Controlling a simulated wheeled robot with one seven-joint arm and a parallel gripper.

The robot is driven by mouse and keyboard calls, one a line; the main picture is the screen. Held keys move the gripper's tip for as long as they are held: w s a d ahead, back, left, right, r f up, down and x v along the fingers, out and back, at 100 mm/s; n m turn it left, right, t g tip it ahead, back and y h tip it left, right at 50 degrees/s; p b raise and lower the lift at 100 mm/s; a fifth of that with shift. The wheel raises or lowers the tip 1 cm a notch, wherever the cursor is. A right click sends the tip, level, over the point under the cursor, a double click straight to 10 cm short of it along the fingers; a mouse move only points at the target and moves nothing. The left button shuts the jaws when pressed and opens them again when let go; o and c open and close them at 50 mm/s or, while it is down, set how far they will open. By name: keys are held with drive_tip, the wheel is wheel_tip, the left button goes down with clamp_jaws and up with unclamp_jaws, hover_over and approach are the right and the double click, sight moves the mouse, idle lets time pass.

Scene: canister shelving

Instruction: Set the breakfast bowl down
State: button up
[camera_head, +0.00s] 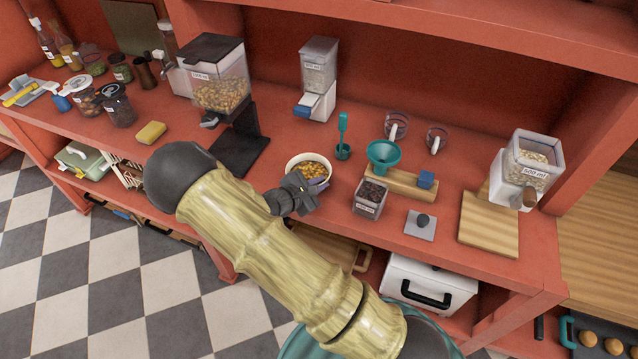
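The breakfast bowl (294,165) is white and holds yellow-brown cereal. It appears upright at the front part of the red counter, and I cannot tell whether it rests on the surface or is slightly above it. My gripper (312,190) is at the bowl's near side, overlapping its front rim. The fingers are dark and small here, and the arm and wrist hide part of them. Whether they are closed on the rim is not clear.
A cereal dispenser (220,90) on a dark stand is left of the bowl. A clear canister (370,197), a teal funnel (383,153) on a wooden block and a teal scoop (343,150) are to its right. A yellow sponge (151,132) lies left.

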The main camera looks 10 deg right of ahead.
drive_tip(key=o, duration=0.4)
drive_tip(key=shift+o, duration=0.2)
drive_tip(key=shift+a+r, duration=0.1)
drive_tip(key=b+v, duration=0.2)
drive_tip(key=v, duration=1)
drive_tip(key=shift+b, duration=0.3)
drive_tip(key=s+d+m+g+y, duration=0.4)
drive_tip(key=s+d+m+g, duration=0.3)
drive_tip(key=s+d+m, duration=0.1)
drive_tip(key=s+d+r+m+t+y, duration=0.1)
drive_tip(key=s+r+m+t+y, duration=0.1)
drive_tip(key=s+r+m+y, duration=0.4)
drive_tip(key=r+m+y, duration=0.1)
drive_tip(key=m, duration=0.3)
drive_tip(key=shift+r+m, duration=0.2)
drive_tip(key=shift+m, duration=0.2)
